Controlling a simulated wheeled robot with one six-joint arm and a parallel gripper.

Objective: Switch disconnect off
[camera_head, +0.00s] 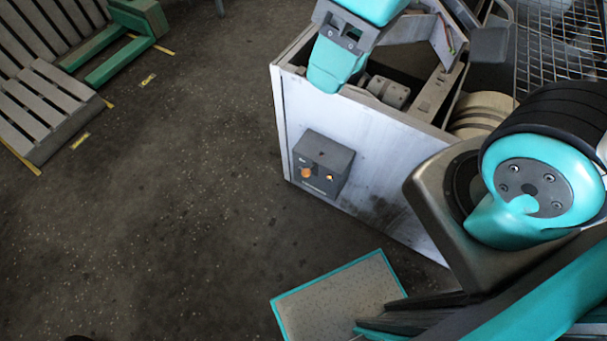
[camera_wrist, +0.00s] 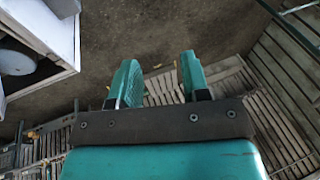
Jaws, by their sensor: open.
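The disconnect is a dark grey box (camera_head: 323,165) on the light front panel of the blower housing (camera_head: 375,160). An orange knob (camera_head: 306,173) sits on its face at the left, with a small yellow mark to its right. The knob's exact angle is too small to tell. My gripper (camera_head: 335,75) is above the housing's upper left edge in the head view, higher than the box and apart from it. In the wrist view my gripper (camera_wrist: 158,76) has its two teal fingers spread, with nothing between them. The disconnect does not show in the wrist view.
The housing's top is open, with a motor-like part (camera_head: 388,92) inside. Wooden pallets (camera_head: 45,110) and a green frame (camera_head: 120,50) lie at the upper left. Wire mesh (camera_head: 560,40) stands at the upper right. The dark floor (camera_head: 180,220) before the panel is clear.

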